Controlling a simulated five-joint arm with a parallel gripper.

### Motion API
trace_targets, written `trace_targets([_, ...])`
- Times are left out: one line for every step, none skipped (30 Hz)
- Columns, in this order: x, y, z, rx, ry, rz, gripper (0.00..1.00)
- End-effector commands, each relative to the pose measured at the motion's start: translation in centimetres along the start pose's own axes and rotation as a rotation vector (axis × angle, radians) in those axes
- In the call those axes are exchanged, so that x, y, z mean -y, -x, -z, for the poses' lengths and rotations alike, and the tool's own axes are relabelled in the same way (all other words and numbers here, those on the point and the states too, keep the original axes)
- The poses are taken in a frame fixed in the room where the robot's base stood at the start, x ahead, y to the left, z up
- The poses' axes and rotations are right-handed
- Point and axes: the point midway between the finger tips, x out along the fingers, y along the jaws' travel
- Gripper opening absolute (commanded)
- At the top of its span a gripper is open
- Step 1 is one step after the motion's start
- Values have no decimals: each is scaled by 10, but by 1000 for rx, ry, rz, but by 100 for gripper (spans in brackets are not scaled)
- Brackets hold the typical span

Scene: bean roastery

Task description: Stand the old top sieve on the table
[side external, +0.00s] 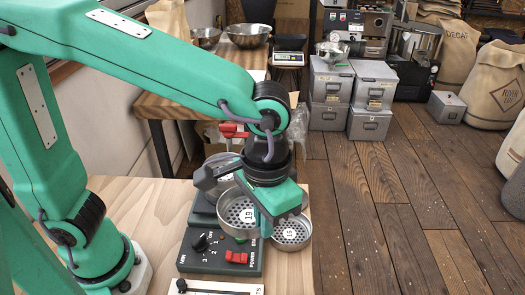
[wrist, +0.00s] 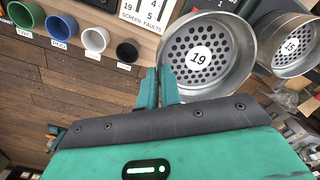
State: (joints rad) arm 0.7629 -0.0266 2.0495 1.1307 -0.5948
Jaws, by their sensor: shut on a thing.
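A metal sieve marked 19 (side external: 236,203) with a perforated bottom is beside my gripper (side external: 264,224) in the side view. In the wrist view the sieve (wrist: 246,42) shows its open top, and my gripper (wrist: 160,82) has its teal fingers closed together at the rim. The fingers are shut on that rim. The table (side external: 140,215) is pale wood. My gripper hides part of the marked 19 sieve.
A dark machine (side external: 200,262) with a dial and red switch stands beneath and left of the sieves. The table's left part is clear.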

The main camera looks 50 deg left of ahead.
Motion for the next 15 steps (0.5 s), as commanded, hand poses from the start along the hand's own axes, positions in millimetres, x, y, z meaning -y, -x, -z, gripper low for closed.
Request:
trace_targets([-14, -10, -3, 5, -5, 4, 0])
trace_targets([-22, -16, -4, 5, -2, 5, 0])
trace_targets([-31, -23, -7, 7, 1, 7, 0])
trace_targets([-38, -28, -8, 6, 2, 7, 0])
trace_targets([-45, -34, -10, 7, 5, 8, 0])
trace_targets([-54, -40, -14, 7, 8, 9, 0])
trace_targets([-60, -45, -16, 8, 10, 10, 0])
trace_targets([-66, -50, -18, 7, 12, 10, 0])
trace_targets([-73, -56, -22, 8, 15, 11, 0])
trace_targets([-78, -60, -24, 7, 18, 12, 0])
trace_targets([-83, -64, -26, 7, 20, 12, 0])
trace_targets([-88, -68, -29, 7, 22, 13, 0])
trace_targets([-91, -71, -31, 7, 24, 13, 0])
trace_targets([-94, -74, -32, 7, 25, 13, 0])
trace_targets([-97, -76, -34, 7, 28, 13, 0])
